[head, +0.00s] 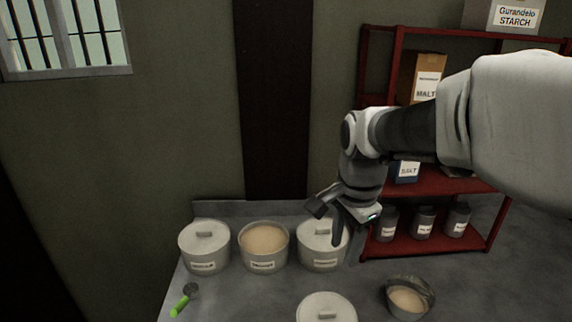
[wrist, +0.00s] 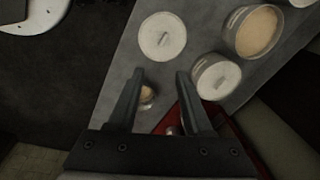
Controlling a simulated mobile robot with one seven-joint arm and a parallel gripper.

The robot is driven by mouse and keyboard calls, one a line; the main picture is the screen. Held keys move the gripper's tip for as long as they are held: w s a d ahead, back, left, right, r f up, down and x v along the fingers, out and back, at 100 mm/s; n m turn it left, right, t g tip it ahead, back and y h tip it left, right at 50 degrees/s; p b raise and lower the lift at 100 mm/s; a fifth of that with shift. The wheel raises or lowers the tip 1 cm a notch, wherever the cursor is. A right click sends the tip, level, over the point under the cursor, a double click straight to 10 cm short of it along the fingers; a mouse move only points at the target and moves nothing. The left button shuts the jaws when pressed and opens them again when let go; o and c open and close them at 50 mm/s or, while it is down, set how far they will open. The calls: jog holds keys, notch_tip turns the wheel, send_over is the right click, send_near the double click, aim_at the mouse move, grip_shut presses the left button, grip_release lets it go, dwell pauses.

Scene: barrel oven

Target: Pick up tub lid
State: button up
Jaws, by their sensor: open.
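A pale round lid with a bar handle (head: 327,310) lies at the front of the grey table, cut by the lower edge of the head view. The wrist view shows it whole (wrist: 162,36), beyond my fingertips. The middle tub (head: 263,261) has no lid and holds tan powder. The left tub (head: 204,257) and the right tub (head: 322,259) have lids on. My gripper (head: 328,222) is open and empty, in front of the right tub in the head view. In the wrist view, nothing is between its fingers (wrist: 160,76) at their height.
A metal bowl of tan powder (head: 408,299) stands at the table's right; it also shows below my fingers (wrist: 148,95). A green-handled scoop (head: 184,299) lies at left. A red shelf (head: 430,245) with canisters and boxes stands behind at right. Bare table lies left of the lid.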

jog(key=w+f+m+g+b, duration=0.25)
jog(key=w+f+m, duration=0.25)
jog(key=f, duration=0.4)
jog(key=b, duration=0.3)
send_over(328, 312)
jog(key=shift+t, duration=0.45)
jog(key=f, duration=1.2)
jog(key=shift+a, duration=0.25)
jog(key=f, duration=0.5)
jog(key=shift+d+f+b, duration=0.1)
jog(key=shift+d+b, duration=0.15)
jog(key=shift+b, duration=0.05)
grip_shut()
